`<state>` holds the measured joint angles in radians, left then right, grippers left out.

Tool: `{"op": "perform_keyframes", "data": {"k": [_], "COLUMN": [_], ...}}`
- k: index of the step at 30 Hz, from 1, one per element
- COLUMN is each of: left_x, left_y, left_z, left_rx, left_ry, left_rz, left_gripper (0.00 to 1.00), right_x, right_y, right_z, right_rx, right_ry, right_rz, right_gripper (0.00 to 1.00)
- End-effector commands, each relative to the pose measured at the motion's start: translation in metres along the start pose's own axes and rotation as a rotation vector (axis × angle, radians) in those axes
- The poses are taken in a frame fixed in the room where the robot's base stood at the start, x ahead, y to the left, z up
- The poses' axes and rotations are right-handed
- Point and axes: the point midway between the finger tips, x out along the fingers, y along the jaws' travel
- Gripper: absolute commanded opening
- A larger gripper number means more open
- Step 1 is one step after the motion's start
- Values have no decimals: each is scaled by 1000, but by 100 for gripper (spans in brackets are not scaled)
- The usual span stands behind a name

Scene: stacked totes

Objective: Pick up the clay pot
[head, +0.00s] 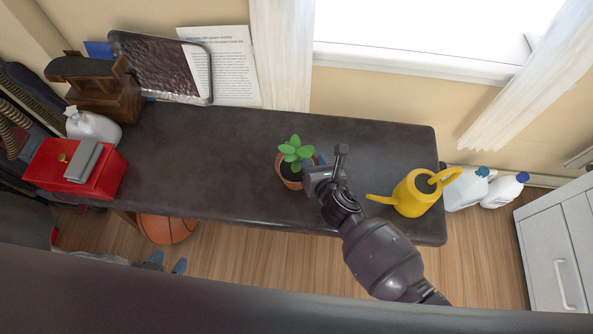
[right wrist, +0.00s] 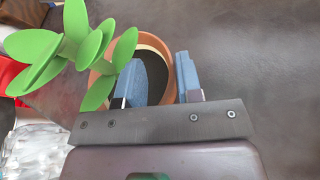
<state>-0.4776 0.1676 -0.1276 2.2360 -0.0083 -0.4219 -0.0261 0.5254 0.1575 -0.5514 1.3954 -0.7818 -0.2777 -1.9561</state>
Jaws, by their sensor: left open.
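The clay pot (head: 289,182) is a small terracotta pot with dark soil and a green leafy plant (head: 296,150). It stands on the dark table, right of its middle. My right gripper (head: 318,163) is at the pot's right side. In the right wrist view, the pot (right wrist: 173,88) lies between and beyond the blue fingers of the right gripper (right wrist: 160,72). One finger is over the inside of the pot and the other is outside the rim, with a gap between them. My left gripper (head: 167,264) is open and empty, low at the left, in front of the table.
A yellow watering can (head: 410,196) stands right of my right gripper on the dark table (head: 215,165). A basketball (head: 166,229) lies on the floor.

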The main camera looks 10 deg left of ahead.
Motion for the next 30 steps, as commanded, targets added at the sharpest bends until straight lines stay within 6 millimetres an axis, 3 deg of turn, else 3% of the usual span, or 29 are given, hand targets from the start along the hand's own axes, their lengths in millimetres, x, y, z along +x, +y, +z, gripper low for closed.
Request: {"op": "perform_keyframes", "data": {"k": [1, 6, 30], "left_x": [0, 0, 1], "left_y": [0, 0, 1], "left_z": [1, 1, 4], "left_rx": [0, 0, 0], "left_ry": [-1, -3, -8], "left_rz": [0, 1, 2], "left_gripper": [43, 43, 43], "right_x": [0, 0, -2], "right_y": [0, -1, -1], "right_z": [0, -1, -10], "right_rx": [0, 0, 2], "right_ry": [1, 2, 15], "right_rz": [-1, -2, -3], "right_gripper": [25, 0, 0]}}
